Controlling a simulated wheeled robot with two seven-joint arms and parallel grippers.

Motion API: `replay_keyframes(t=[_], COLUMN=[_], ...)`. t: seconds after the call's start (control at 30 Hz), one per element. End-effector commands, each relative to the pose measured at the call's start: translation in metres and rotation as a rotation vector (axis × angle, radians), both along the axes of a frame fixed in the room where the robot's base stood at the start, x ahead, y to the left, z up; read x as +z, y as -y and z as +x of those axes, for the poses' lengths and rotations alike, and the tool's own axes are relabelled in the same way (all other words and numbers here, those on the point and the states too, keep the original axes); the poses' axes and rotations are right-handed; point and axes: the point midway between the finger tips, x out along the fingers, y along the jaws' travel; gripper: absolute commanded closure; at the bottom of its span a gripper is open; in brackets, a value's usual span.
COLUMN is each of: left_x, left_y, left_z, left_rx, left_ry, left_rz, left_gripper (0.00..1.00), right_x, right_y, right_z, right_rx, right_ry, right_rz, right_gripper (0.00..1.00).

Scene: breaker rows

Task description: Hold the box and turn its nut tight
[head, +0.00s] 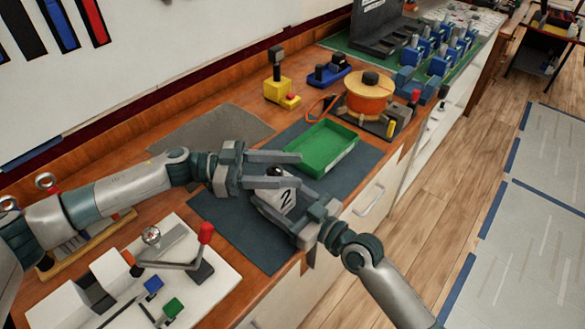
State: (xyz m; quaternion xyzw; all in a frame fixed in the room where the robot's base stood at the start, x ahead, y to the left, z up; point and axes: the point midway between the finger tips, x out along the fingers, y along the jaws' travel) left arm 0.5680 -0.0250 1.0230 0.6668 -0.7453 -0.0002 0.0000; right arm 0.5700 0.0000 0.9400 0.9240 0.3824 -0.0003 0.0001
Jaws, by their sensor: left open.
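A small white box (285,199) marked with a black "2" stands over the dark mat near the bench's front edge. A dark round nut (275,171) shows on its top. My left gripper (297,170) reaches in from the left and is open, with one finger on each side of the nut; whether they touch it I cannot tell. My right gripper (284,204) comes from the lower right and is shut on the box, its fingers along the box's sides. The fingers partly hide the box's lower part and top.
A green tray (322,148) lies just behind the box on the dark mat (240,233). An orange spool (369,95) and a yellow block (281,91) stand farther back. A white panel with a red-knobbed lever (205,234) is at the lower left.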

Motion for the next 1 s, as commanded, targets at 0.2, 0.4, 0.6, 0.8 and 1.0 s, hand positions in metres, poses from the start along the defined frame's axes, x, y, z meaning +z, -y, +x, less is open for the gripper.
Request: replay_keyframes(t=[0.2,0.4,0.6,0.8,1.0], left_x=[0.0001,0.0001,0.0002,0.0003,0.0005], left_y=[0.0131,0.014,0.0139,0.0138,0.0142], left_z=[-0.0016,-0.0018,-0.0018,-0.0016,-0.0023], left_rx=[0.0,0.0,0.0,-0.001,-0.021], left_ry=[0.0,0.0,0.0,0.0,0.001], left_rz=[0.0,0.0,0.0,0.0,0.0], left_gripper=[0.54,0.54,0.8,0.95,0.95], right_x=[0.0003,0.0003,0.0003,0.0003,0.0003], right_y=[0.0004,0.0004,0.0004,0.0004,0.0004], right_z=[0.0004,0.0003,0.0004,0.0004,0.0003], right_rx=[-0.001,-0.001,-0.001,-0.001,-0.001], right_ry=[0.001,0.001,0.001,0.001,0.001], right_rz=[0.0,0.001,0.001,0.001,0.001], right_gripper=[0.76,0.76,0.76,0.76,0.76])
